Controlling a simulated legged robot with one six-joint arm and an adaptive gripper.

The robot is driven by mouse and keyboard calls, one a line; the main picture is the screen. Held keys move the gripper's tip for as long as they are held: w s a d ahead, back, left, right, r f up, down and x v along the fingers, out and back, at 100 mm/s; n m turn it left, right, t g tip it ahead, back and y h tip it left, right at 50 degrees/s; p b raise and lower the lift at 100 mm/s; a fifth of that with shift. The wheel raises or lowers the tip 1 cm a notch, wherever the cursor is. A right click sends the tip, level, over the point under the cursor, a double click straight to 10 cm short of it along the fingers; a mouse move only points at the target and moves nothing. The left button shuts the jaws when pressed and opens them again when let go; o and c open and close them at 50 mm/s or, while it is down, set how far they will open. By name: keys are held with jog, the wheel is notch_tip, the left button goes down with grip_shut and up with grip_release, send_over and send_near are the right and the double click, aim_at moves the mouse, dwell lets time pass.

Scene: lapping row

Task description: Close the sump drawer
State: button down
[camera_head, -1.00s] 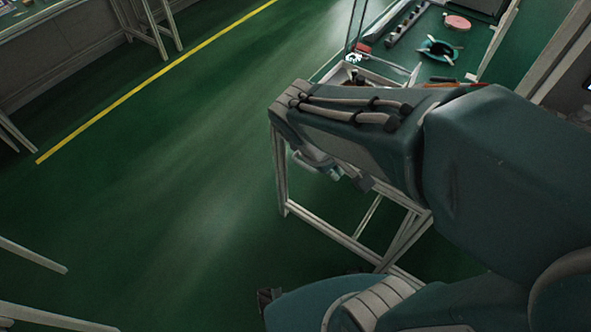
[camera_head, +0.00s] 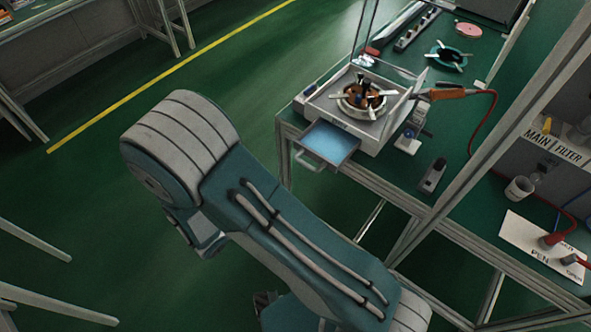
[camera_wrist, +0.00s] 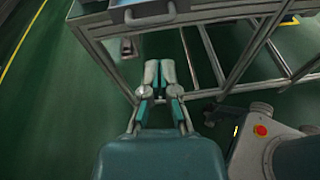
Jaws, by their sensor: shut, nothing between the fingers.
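The sump drawer (camera_head: 328,143) is pulled out from the front of a grey-white machine box on the green bench. It has a light blue inside and a bar handle on its front, facing left. In the wrist view the drawer handle (camera_wrist: 150,18) shows at the top, beyond the fingertips. My gripper (camera_wrist: 158,64) is shut and empty, below and apart from the drawer. In the head view my arm bends in front of the bench, left of the drawer, and the gripper is hidden behind it.
The machine box (camera_head: 395,118) carries a round copper-coloured plate with a spoked ring. A small white item (camera_head: 408,142) and a grey device (camera_head: 433,176) stand near the bench edge. Bench frame legs (camera_wrist: 205,55) are close to my gripper.

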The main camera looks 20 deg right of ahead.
jog(key=a+f+n+t, duration=0.1)
jog(key=f+n, duration=0.1)
send_near(325, 146)
jog(key=f+v, duration=0.1)
jog(key=v, duration=0.2)
jog(key=shift+s+a+r, duration=0.15)
jog(key=shift+s, duration=0.15)
jog(key=r+x, duration=0.1)
jog(key=x, duration=0.7)
jog(key=r+x, duration=0.1)
jog(key=x, duration=0.3)
jog(key=shift+w+d+r, duration=0.3)
jog(key=shift+w+d, duration=0.2)
jog(key=shift+w, duration=0.1)
jog(key=shift+d+r+t+y, duration=0.1)
jog(key=shift+t+y, duration=0.2)
